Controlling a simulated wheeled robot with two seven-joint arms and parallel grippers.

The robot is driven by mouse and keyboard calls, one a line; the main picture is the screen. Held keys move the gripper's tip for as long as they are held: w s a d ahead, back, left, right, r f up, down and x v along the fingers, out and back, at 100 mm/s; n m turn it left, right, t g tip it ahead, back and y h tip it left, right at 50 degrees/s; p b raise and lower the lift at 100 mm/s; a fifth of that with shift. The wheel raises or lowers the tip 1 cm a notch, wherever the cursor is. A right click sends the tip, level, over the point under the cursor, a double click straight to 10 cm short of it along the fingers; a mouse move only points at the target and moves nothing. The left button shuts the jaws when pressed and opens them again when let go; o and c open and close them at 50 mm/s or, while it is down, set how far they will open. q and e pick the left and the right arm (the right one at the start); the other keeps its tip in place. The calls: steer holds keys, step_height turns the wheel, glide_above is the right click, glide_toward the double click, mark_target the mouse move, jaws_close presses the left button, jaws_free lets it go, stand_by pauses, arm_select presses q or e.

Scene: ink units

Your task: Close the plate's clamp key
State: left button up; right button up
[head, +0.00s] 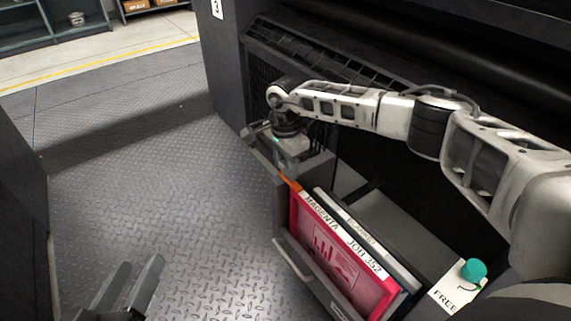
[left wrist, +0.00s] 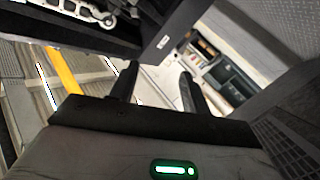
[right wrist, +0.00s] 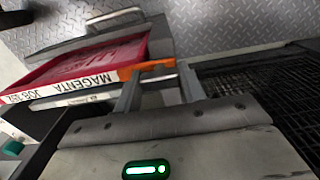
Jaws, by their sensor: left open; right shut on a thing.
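The magenta plate (head: 335,262), labelled MAGENTA JOB 352, stands in an open rack; it also shows in the right wrist view (right wrist: 85,68). The orange clamp key (head: 290,182) is at the plate's far top corner and lies across my right fingertips in the right wrist view (right wrist: 147,67). My right gripper (right wrist: 158,75) is shut on the key; its fingers are partly hidden in the head view. My left gripper (head: 133,278) is open and empty over the floor at lower left, away from the rack; its two fingers show apart in the left wrist view (left wrist: 157,80).
A second, grey plate (head: 365,240) stands right behind the magenta one. A teal knob (head: 473,270) with a FREE tag (head: 447,297) is at lower right. The rack front has a metal handle (head: 293,258). The dark machine stands behind; the patterned floor (head: 160,200) is clear.

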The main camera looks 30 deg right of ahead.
mark_target(285, 164)
steer(key=o, duration=1)
steer(key=shift+r, duration=0.3)
step_height(285, 164, up, 5)
steer(key=shift+f+p, duration=0.1)
steer(key=shift+p, duration=0.95)
arm_select(q)
steer(key=shift+s+a+f+m+g+y+p, duration=0.2)
steer(key=shift+a+f+m+g+y+p, duration=0.25)
steer(key=shift+p, duration=0.3)
steer(key=shift+s+a+f+m+g+y+p, duration=0.15)
steer(key=shift+a+f+m+y+p, duration=0.1)
steer(key=shift+f+m+y+p, duration=0.35)
arm_select(e)
steer(key=shift+r, duration=5.3)
arm_select(q)
steer(key=shift+r+n, duration=0.1)
steer(key=shift+n, duration=0.15)
